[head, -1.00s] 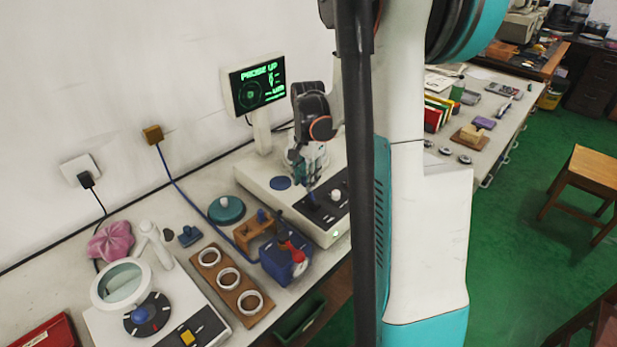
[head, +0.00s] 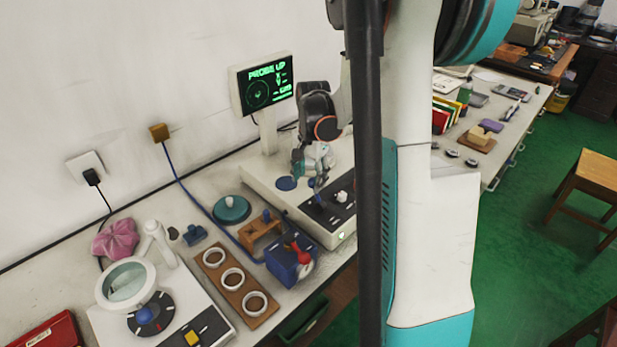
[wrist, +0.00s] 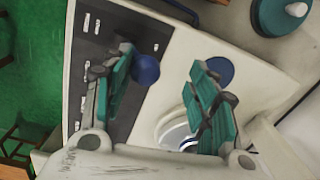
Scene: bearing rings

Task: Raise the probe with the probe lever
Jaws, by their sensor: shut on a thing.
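The probe lever, with a round blue knob (wrist: 146,69), stands on the dark panel of the white gauge machine (head: 262,182). It also shows as a small blue knob in the head view (head: 320,200). My gripper (wrist: 160,88) is over the panel, with its teal fingers around the blue knob; the knob lies against the left finger in the wrist view. In the head view my gripper (head: 317,182) points down at the lever. The monitor (head: 264,84) behind reads PROBE UP in green. The probe itself is hard to make out.
A white knob (head: 343,197) stands beside the lever. In front are a teal disc (head: 231,210), a blue box (head: 288,262) with a red-handled tool, and a wooden ring board (head: 240,287). A magnifier (head: 127,282) stands at the left.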

